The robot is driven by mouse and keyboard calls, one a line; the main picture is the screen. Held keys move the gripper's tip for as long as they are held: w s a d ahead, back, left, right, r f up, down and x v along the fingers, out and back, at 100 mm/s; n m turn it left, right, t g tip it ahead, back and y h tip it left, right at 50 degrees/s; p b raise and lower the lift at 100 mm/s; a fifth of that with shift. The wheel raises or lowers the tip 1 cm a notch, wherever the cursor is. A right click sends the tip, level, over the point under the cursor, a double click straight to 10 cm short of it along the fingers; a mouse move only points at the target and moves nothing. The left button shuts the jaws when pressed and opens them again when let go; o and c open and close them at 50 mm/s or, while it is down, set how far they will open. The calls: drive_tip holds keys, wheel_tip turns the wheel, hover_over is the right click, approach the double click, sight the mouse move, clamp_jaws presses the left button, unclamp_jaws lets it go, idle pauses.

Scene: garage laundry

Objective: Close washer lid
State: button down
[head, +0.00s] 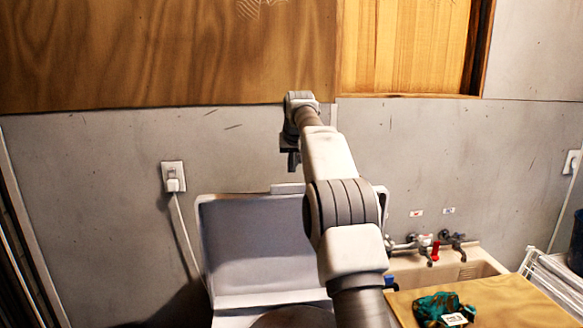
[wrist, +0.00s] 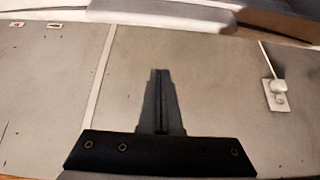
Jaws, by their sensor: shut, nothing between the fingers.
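The washer lid (head: 255,240) is a grey panel standing raised and open against the back wall in the head view. The washer's top (head: 270,299) shows at its foot, partly hidden by my arm. My gripper (head: 293,167) hangs near the wall, above the lid's top edge and apart from it in the picture. In the wrist view my gripper (wrist: 159,73) has its dark fingers together, with nothing between them. Part of the lid's right side is hidden behind my arm.
A wall outlet (head: 173,178) with a plugged-in cord is left of the lid. A sink (head: 470,262) with taps (head: 450,240) is on the right. A green patterned cloth (head: 440,309) lies on a wooden board (head: 515,302). Wooden cabinets (head: 165,50) overhang above.

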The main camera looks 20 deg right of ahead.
sight(292, 188)
drive_tip(key=shift+w+d+f, duration=0.1)
drive_tip(key=shift+w+f, duration=0.1)
drive_tip(key=shift+f, duration=0.95)
drive_tip(key=shift+w+a+f, duration=0.1)
drive_tip(key=shift+w+f, duration=0.05)
drive_tip(key=shift+f, duration=1)
drive_tip(key=shift+w+d+f, duration=0.1)
drive_tip(key=shift+w+f, duration=0.1)
drive_tip(key=shift+f, duration=0.95)
drive_tip(key=shift+s+f+b, duration=0.15)
drive_tip(key=shift+s+b, duration=0.15)
drive_tip(key=shift+s, duration=0.1)
